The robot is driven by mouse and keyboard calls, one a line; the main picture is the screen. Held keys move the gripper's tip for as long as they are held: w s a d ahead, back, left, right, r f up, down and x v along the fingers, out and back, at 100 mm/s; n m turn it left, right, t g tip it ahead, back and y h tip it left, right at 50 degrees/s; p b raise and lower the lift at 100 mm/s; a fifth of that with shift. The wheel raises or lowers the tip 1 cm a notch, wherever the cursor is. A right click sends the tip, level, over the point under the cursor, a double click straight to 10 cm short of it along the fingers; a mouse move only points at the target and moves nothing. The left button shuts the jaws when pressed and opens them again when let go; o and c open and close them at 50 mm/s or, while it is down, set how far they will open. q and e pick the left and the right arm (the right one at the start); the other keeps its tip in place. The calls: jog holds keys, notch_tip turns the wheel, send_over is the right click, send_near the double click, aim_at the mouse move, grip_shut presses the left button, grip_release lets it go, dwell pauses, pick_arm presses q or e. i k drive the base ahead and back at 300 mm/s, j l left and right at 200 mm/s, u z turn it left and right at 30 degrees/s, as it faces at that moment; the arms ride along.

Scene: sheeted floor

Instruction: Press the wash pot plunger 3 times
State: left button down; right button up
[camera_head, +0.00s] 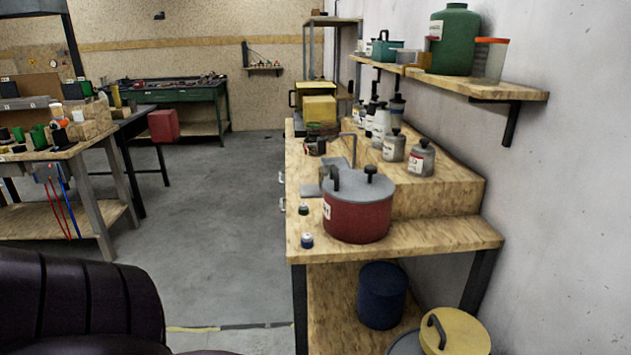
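A red pot (357,218) with a grey lid (362,187) stands upright near the front edge of the wooden bench on the right. A black knob (371,171) rises from the lid, and a dark handle (335,179) shows at its left side. This looks like the wash pot, but I cannot tell for sure which part is the plunger or whether it is up or down. Neither of my grippers is in view.
The bench (460,238) has a raised back step with several bottles and canisters (421,159). Two small capped jars (307,241) stand left of the pot. A blue bin (382,296) and yellow-lidded container (455,331) sit below. The grey floor (220,220) left of the bench is clear.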

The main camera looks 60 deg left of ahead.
aim_at(369, 170)
jog(key=u, duration=1.5)
